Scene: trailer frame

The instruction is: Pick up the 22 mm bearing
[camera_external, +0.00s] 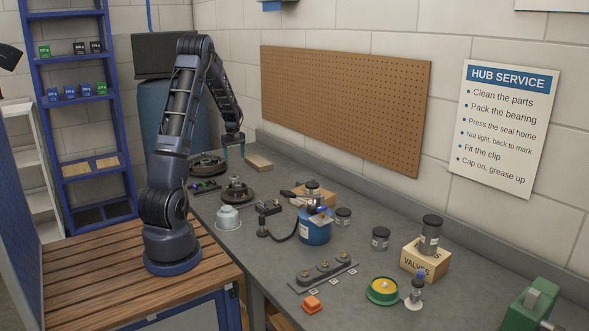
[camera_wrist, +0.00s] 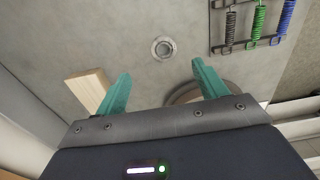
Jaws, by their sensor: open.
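A small grey metal ring (camera_wrist: 163,48), which looks like a bearing, lies flat on the grey bench in the wrist view. I cannot read its size, and I cannot make it out in the external view. My gripper (camera_wrist: 161,68) is open, its two green fingers apart and empty. The ring shows beyond the fingertips, near the middle of the gap. In the external view my gripper (camera_external: 233,153) points down over the far end of the bench. Three round parts sit on a grey bar (camera_external: 342,277) near the front of the bench; I cannot tell whether they are bearings.
A wooden block (camera_wrist: 87,90) lies left of the ring, by the left finger. A dark round part (camera_wrist: 180,97) is partly hidden behind the right finger. A rack of coloured springs (camera_wrist: 259,22) lies at the upper right. A blue pot (camera_external: 314,228) stands mid-bench.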

